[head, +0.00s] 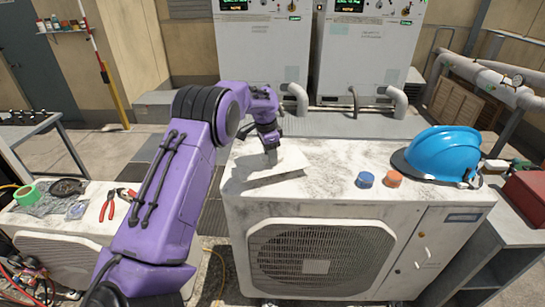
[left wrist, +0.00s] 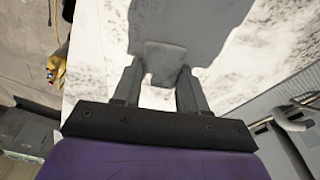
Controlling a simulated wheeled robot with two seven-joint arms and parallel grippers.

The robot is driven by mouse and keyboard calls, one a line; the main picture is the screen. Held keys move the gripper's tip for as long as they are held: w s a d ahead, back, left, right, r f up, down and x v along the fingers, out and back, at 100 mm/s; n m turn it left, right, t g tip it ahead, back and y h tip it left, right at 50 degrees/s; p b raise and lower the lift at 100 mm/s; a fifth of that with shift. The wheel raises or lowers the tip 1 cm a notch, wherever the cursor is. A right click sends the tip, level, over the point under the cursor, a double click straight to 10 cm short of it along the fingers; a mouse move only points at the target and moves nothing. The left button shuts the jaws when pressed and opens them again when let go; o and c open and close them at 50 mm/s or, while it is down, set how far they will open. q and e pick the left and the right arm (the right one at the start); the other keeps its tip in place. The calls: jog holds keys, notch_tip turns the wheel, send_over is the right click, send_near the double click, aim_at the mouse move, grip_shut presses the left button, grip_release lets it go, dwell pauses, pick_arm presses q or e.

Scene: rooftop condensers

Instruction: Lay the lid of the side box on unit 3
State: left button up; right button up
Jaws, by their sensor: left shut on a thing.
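My left gripper (head: 270,156) is over the left part of the top of the white condenser unit (head: 330,205), and no number can be read on this unit. The gripper is shut on a flat pale plate, the lid (head: 263,178). In the left wrist view, the lid (left wrist: 185,25) looks grey, and its narrow tab sits between the two fingers of the left gripper (left wrist: 161,80). The lid lies over the unit's top, nearly flat, its near edge showing as a dark strip. I cannot tell whether it touches the top. My right gripper is out of view.
A blue hard hat (head: 440,153), a blue cap (head: 365,180) and an orange cap (head: 393,178) stand on the unit's right half. Red-handled pliers (head: 108,205) and green tape (head: 27,195) lie on a lower unit at left. Tall cabinets (head: 262,50) stand behind.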

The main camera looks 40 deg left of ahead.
pick_arm(q)
jog(key=shift+w+f, duration=0.15)
jog(key=shift+f, duration=0.05)
notch_tip(320, 180, down, 3)
jog(key=shift+w+f+p, duration=0.15)
jog(key=shift+f+p, duration=0.05)
jog(key=shift+p, duration=0.35)
jog(key=shift+w+a+f, duration=0.1)
jog(key=shift+f, duration=0.05)
jog(key=o, duration=1.2)
jog(key=shift+o, duration=0.2)
jog(key=shift+f, duration=0.1)
jog(key=r+b, duration=0.1)
jog(key=r, duration=0.3)
jog(key=s+r+b, duration=0.1)
jog(key=r, duration=0.7)
jog(key=shift+s+a+r+b, duration=0.2)
jog(key=shift+s+a+b, duration=0.1)
jog(key=shift+b, duration=0.1)
